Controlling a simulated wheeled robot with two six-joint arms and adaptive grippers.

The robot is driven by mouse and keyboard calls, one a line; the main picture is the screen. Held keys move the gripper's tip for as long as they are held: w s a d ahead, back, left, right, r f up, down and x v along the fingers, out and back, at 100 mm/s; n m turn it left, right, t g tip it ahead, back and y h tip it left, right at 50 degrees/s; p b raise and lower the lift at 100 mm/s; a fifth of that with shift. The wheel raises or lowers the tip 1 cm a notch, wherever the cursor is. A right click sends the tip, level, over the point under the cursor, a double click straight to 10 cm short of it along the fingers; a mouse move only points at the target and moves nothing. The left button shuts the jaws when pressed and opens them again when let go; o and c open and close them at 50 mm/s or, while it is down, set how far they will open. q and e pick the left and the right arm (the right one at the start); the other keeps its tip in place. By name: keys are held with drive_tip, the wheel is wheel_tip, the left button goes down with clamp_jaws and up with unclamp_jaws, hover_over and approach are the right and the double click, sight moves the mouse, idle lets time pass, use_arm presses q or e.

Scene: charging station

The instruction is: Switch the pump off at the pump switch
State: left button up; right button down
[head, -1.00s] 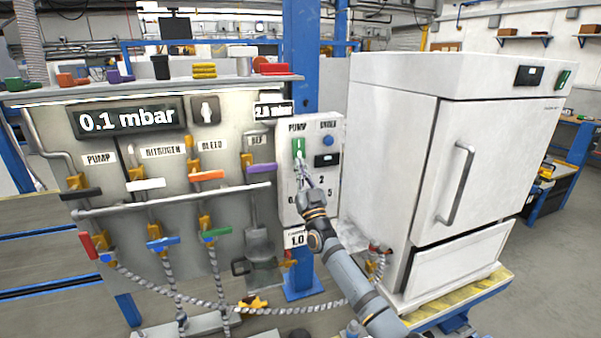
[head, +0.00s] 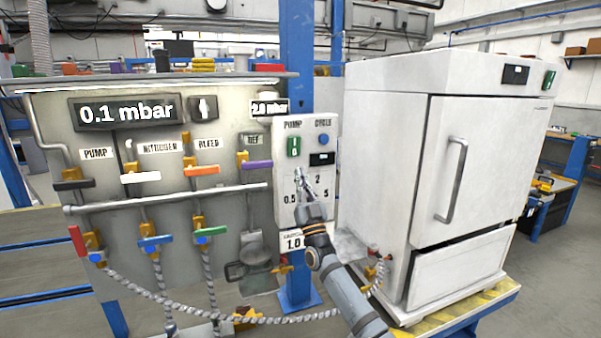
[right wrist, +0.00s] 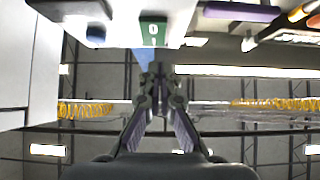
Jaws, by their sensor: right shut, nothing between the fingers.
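The pump switch is a green rocker (head: 294,146) under the PUMP label on the white control box (head: 284,178). The green rocker also shows at the top of the right wrist view (right wrist: 153,31), where a white 0 mark is readable on it. My right gripper (head: 301,174) is shut and empty, with its tips just below the rocker and in front of the box. In the right wrist view its closed fingertips (right wrist: 154,70) are apart from the rocker. My left gripper is not in view.
Beside the rocker are a blue CYCLE button (head: 323,139) and a small dark display (head: 322,159). A numbered dial area lies below, partly hidden by my gripper. The valve panel (head: 110,200) reads 0.1 mbar. A white oven (head: 400,170) stands close at right.

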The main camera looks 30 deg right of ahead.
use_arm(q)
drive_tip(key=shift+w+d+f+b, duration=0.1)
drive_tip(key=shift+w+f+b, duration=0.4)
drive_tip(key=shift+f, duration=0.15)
use_arm(e)
drive_tip(key=s+f, duration=0.3)
drive_tip(key=f, duration=0.4)
drive_tip(key=shift+a, duration=0.3)
drive_tip(key=shift+s, duration=0.1)
